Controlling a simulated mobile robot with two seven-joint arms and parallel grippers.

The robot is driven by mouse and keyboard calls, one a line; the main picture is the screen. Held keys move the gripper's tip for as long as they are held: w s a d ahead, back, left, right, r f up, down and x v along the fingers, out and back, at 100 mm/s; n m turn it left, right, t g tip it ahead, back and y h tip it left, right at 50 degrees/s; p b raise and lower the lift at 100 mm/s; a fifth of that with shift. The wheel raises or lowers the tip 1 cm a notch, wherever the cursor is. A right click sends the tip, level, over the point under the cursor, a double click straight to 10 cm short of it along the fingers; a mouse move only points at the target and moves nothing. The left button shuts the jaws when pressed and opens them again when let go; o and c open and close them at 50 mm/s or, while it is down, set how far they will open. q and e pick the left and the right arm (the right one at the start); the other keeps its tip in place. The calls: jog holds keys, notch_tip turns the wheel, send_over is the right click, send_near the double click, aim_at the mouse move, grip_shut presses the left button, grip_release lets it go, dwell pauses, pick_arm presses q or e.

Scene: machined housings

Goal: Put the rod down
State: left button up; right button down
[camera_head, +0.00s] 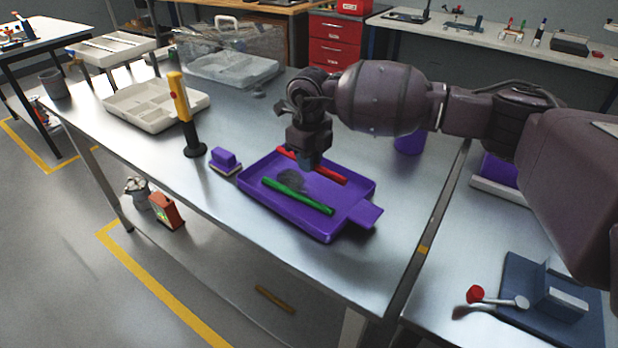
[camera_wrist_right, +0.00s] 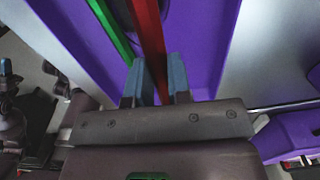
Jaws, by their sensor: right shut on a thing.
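My right gripper (camera_head: 308,163) is over the far part of a purple tray (camera_head: 288,221) on the metal table. Its two blue-grey fingers (camera_wrist_right: 158,80) are shut on a red rod (camera_wrist_right: 148,30), which passes between them in the right wrist view. In the head view the red rod (camera_head: 331,174) lies along the tray's far side; I cannot tell whether it touches the tray floor. A green rod (camera_head: 298,196) lies in the tray's near part, and it also shows in the right wrist view (camera_wrist_right: 110,28). My left gripper is not in view.
A purple-topped brush-like block (camera_head: 224,158) and a yellow-and-black post (camera_head: 183,115) stand left of the tray. A purple cup (camera_head: 409,142) is behind right. A white compartment tray (camera_head: 150,106) is farther left. The table's front left is clear.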

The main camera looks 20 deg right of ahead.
aim_at(309, 186)
notch_tip(309, 186, down, 5)
jog(key=shift+f+b, duration=0.1)
jog(key=shift+b, duration=0.35)
jog(key=shift+f, duration=0.2)
jog(key=shift+r, duration=0.1)
jog(key=c, duration=1.1)
grip_release()
jog(key=shift+o, duration=0.2)
